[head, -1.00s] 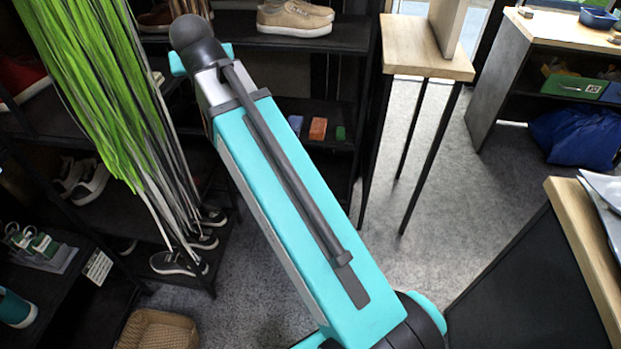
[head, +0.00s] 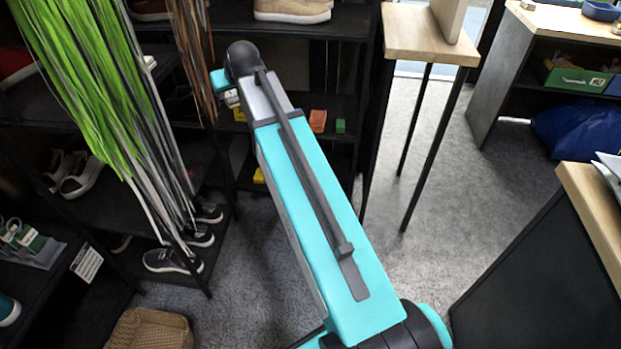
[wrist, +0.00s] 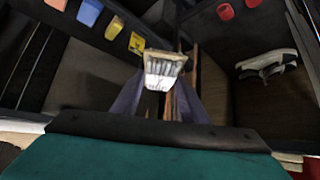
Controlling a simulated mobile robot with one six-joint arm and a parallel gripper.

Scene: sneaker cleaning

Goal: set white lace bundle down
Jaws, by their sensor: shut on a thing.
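In the wrist view, the white lace bundle (wrist: 164,70) shows as a small pale block with whitish strands and a yellowish-tan top end. My gripper (wrist: 160,84) is shut on it, with one dark finger on each side. I cannot tell whether the bundle touches any surface.
Green, white and grey laces (head: 105,95) hang at the left, with brown laces (head: 192,55) beside them. A dark shelf holds an orange block (head: 318,121) and a green block (head: 340,126). A white-soled shoe (wrist: 268,62) lies right of the gripper.

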